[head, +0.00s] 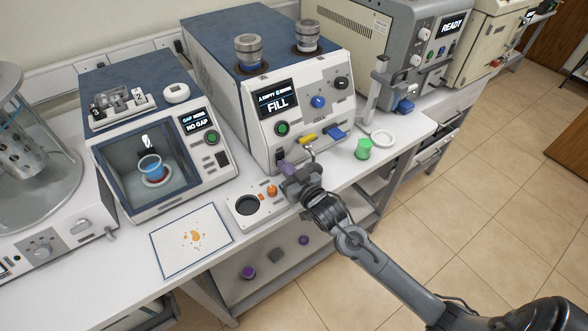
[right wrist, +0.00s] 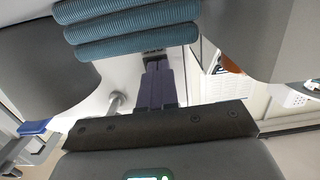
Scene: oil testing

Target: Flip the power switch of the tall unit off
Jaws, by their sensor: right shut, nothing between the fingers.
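The tall unit (head: 262,120) is the white box with a blue top and a screen reading FILL, in the middle of the head view. My right gripper (head: 284,167) is low in front of its front face, near the bottom left part. The gripper is shut and empty. In the right wrist view its two purple fingers (right wrist: 160,72) lie together, their tips close to a small dark part (right wrist: 153,52) on a white surface. I cannot tell whether that is the power switch, whether the fingers touch it, or which way it is set. My left gripper is not in view.
A unit reading NO GAP (head: 205,150) stands to the left, with a stained white sheet (head: 190,262) before it. A green cup (head: 363,149) and a white ring (head: 382,138) stand to the right.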

